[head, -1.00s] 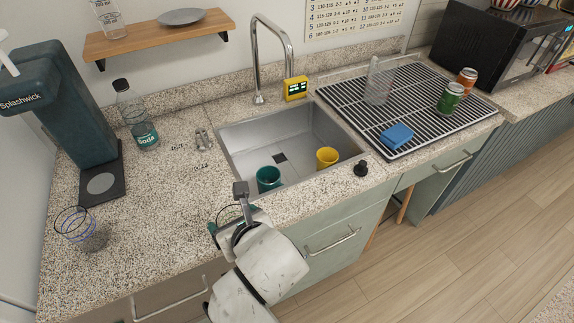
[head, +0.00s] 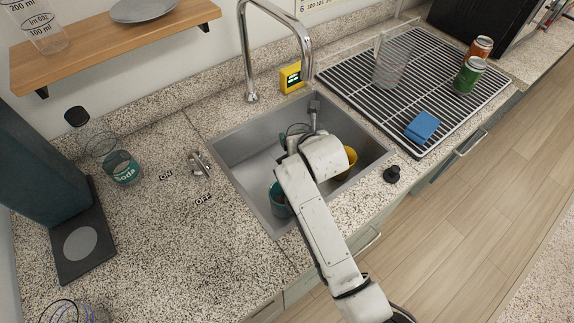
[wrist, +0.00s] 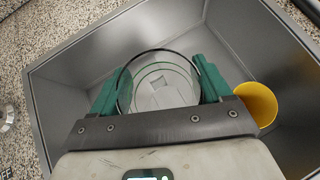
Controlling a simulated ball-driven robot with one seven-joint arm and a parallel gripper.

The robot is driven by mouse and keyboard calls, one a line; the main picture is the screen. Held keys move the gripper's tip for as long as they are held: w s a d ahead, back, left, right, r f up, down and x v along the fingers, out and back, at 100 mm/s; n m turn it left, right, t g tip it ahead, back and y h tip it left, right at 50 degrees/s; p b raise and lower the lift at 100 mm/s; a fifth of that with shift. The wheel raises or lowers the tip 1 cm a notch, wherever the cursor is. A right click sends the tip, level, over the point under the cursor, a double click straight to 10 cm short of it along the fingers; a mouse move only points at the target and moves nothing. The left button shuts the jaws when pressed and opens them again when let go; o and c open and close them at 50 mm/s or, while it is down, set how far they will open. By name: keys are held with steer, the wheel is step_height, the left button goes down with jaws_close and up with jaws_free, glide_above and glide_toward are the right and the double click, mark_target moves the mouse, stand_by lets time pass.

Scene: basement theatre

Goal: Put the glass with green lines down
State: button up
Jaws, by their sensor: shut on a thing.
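The glass with green lines (wrist: 158,68) is clear with thin green rings. It shows in the wrist view between the green fingers of my gripper (wrist: 156,87), which is shut on it. The sink's drain shows through the glass. In the head view the glass (head: 296,129) is partly hidden behind my wrist, over the back part of the steel sink (head: 240,147). I cannot tell how far its base is from the sink floor.
In the sink, a teal cup (head: 279,201) stands at the front left and a yellow cup (head: 350,157) at the right. The faucet (head: 251,60) rises behind. A drying rack (head: 455,95) on the right holds a clear glass (head: 391,64), cans and a blue sponge (head: 422,126).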

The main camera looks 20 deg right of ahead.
steer(key=f, duration=0.5)
steer(key=shift+w+d+f, duration=0.2)
steer(key=shift+f, duration=2.3)
steer(key=shift+f, duration=0.2)
steer(key=o, duration=1.3)
steer(key=shift+s, duration=0.1)
steer(key=shift+r, duration=0.25)
steer(key=v, duration=1.2)
steer(key=shift+p, duration=0.3)
